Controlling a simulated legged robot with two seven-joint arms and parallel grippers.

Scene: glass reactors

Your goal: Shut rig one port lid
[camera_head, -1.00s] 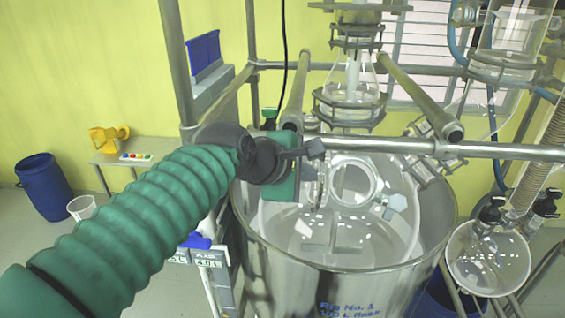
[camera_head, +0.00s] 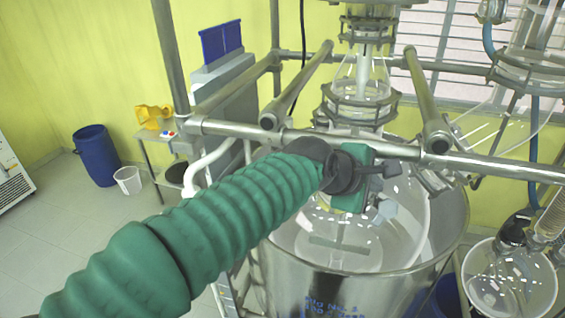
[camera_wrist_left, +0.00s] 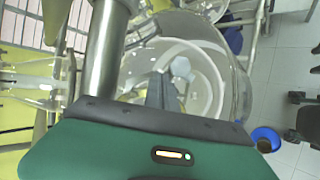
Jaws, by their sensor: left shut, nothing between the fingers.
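The rig one vessel (camera_head: 320,275) is a large steel pot marked "No. 1", with a clear glass reactor (camera_head: 300,235) inside it. My left gripper (camera_head: 384,169) is over the reactor's top, shut and empty, just below the front steel rail. It hides most of the round port in the head view. I cannot tell whether the fingers touch anything.
A glass funnel (camera_head: 362,75) rises at the centre. A round flask (camera_head: 508,280) hangs at the right. A blue barrel (camera_head: 96,155) and white bucket (camera_head: 127,180) stand on the left floor.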

